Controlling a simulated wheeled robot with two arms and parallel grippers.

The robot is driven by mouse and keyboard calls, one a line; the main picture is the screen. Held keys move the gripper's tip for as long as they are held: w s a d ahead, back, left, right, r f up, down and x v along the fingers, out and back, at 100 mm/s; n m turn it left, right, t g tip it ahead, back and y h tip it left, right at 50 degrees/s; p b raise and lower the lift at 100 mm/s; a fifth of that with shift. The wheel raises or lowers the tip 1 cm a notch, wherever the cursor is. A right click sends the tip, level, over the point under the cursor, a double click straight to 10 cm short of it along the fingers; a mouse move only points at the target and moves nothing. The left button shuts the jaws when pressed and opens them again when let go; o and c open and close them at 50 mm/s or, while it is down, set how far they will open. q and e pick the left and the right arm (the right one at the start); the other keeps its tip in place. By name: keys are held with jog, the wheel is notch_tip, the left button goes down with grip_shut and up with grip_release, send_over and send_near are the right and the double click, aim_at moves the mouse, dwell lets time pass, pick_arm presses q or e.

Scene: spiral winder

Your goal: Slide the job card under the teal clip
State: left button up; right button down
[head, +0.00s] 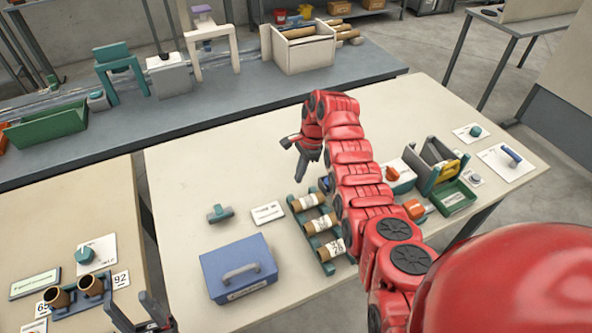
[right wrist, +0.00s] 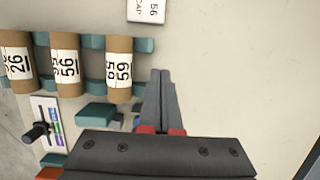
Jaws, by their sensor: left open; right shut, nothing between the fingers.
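The job card (head: 267,213), a small white card with dark print, lies flat on the cream table. It also shows, cut off, at the top of the right wrist view (right wrist: 146,10). The teal clip (head: 220,213) sits on the table just left of the card, apart from it. My right gripper (head: 300,176) points down above the table, beyond the tube rack; its fingers are together and empty in the right wrist view (right wrist: 160,76). My left gripper (head: 145,318) is at the bottom edge of the head view, fingers apart, partly cut off.
A teal rack (head: 325,263) with three labelled cardboard tubes stands right of the card. A blue case (head: 238,270) with a grey handle sits in front of the clip. My red right arm hides part of the table's middle. The table behind the card and clip is clear.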

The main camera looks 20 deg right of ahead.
aim_at(267, 204)
jog(key=x, duration=0.6)
jog(key=shift+f, duration=0.3)
jog(key=a+p, duration=0.2)
jog(key=a, duration=0.1)
jog(key=shift+a+r+p, duration=0.1)
jog(key=shift+a+p, duration=0.05)
jog(key=shift+p, duration=0.15)
jog(key=shift+a, duration=0.4)
jog(key=a+p, duration=0.3)
jog(key=a, duration=0.2)
jog(key=shift+s+r, duration=0.1)
jog(key=shift+s, duration=0.05)
jog(key=a, duration=0.8)
jog(key=shift+p, duration=0.35)
jog(key=shift+d+f, duration=0.1)
jog(key=shift+f, duration=0.15)
